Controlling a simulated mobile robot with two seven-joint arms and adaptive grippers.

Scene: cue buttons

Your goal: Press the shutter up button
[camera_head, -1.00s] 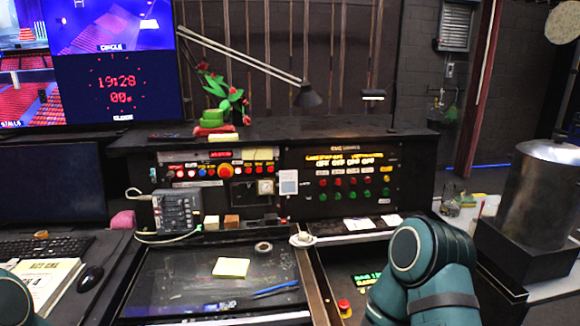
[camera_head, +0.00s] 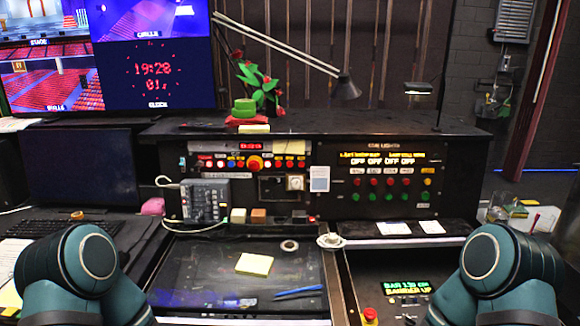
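No label reading "shutter up" is legible, so I cannot tell which button is the shutter up button. The cue light panel (camera_head: 391,180) stands at the back right of the desk, with rows of red buttons (camera_head: 376,183) and green buttons (camera_head: 373,198). Left of it is a panel with a row of coloured buttons and a larger red knob (camera_head: 254,163). A small display with green and yellow text (camera_head: 407,289) sits low at the right, with a red button (camera_head: 370,315) below it. My teal arm links show at the lower left and lower right; neither gripper is in view.
A desk lamp (camera_head: 343,88) and a plant (camera_head: 262,85) stand on the upper ledge. The sloped black desk top (camera_head: 210,270) holds yellow notes (camera_head: 254,264), a blue pen (camera_head: 298,292) and a tape roll (camera_head: 289,246). A keypad unit (camera_head: 206,200) stands behind it.

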